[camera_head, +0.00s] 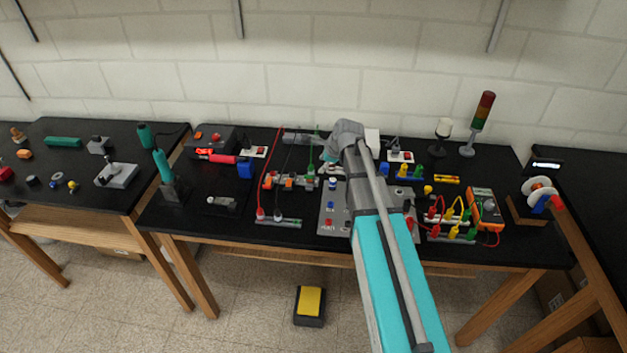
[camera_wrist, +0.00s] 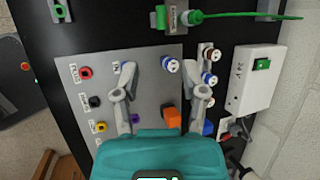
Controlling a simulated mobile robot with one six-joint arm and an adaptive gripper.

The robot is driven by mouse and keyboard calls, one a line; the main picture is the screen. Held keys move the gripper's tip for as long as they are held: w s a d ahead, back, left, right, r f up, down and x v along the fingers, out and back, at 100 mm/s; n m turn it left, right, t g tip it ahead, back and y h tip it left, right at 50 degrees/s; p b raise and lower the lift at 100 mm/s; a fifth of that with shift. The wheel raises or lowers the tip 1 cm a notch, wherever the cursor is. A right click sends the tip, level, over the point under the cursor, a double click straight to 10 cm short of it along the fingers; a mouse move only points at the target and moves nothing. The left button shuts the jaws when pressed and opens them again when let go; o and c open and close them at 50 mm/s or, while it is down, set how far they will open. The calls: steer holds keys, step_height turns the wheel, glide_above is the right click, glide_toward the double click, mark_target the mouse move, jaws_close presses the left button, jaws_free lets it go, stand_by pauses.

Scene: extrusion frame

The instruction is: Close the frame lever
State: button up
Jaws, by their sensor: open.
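My gripper (camera_wrist: 165,75) is open in the wrist view, its two grey fingers spread over a grey panel (camera_wrist: 150,60). Nothing shows held between them. In the head view my arm reaches over the same panel (camera_head: 326,222) on the middle bench and hides part of it. I cannot pick out the frame lever for certain. A grey extrusion piece (camera_wrist: 177,17) with a green plug (camera_wrist: 194,17) and cable lies past the fingertips. An orange block (camera_wrist: 172,117) shows between the fingers, close to the right one.
A white box (camera_wrist: 250,80) with a green switch stands right of the panel in the wrist view. Coloured plugs and cables, an orange meter (camera_head: 486,207) and a signal tower (camera_head: 479,122) crowd the bench right of my arm. A brick wall (camera_head: 300,85) stands behind.

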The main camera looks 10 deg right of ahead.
mark_target(311, 177)
steer(key=shift+b+x, duration=5.05)
steer(key=shift+x, duration=0.95)
